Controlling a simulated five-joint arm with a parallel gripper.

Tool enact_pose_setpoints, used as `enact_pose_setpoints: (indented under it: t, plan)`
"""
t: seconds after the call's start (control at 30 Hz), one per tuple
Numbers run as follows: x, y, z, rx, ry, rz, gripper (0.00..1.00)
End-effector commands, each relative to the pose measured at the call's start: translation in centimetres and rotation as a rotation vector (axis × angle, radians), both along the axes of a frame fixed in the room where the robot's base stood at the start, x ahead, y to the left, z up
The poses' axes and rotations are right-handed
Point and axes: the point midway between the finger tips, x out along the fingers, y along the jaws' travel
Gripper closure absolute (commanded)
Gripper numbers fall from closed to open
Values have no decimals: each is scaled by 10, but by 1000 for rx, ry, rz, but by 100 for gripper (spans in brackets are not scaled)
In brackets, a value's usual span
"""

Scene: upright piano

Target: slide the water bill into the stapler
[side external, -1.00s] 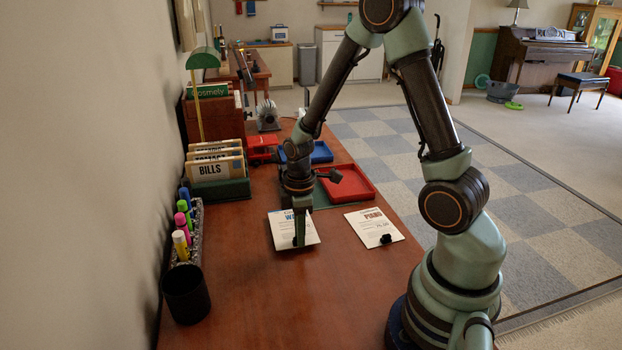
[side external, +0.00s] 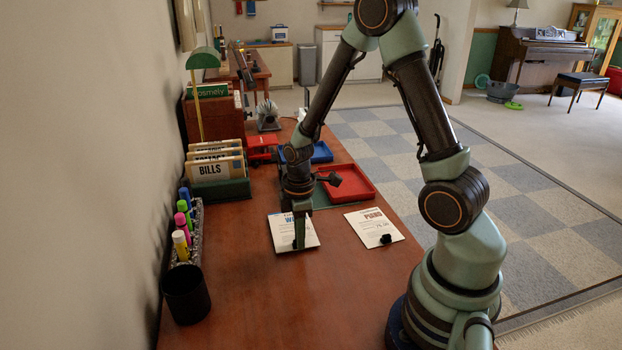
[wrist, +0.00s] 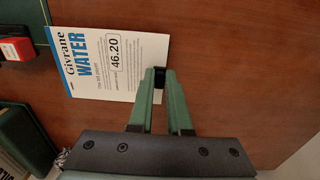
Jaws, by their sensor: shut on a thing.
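The water bill (side external: 283,233) is a white sheet with a blue heading, lying on the desk in the side view. It also shows in the wrist view (wrist: 98,62), heading to the left. My gripper (wrist: 160,76) is shut on the small black grip block at the bill's near edge; in the side view my gripper (side external: 299,238) points straight down there. A red device (side external: 262,146), apparently the stapler, stands farther back on the desk, beyond the bill. A red and black part (wrist: 15,47) of it seems to show at the wrist view's left edge.
The piano bill (side external: 372,226) with a black block lies right of the water bill. Red tray (side external: 366,196) and blue tray (side external: 321,155) are behind. The bills holder (side external: 222,188), markers and black cup (side external: 186,296) line the left. The desk's front is clear.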

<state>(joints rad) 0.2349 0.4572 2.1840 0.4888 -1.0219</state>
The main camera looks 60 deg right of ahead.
Motion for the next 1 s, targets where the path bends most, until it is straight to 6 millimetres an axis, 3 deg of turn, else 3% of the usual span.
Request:
enact_pose_setpoints:
  t: [1.0]
  plan:
    - [4,-4,0,0,0,0,100]
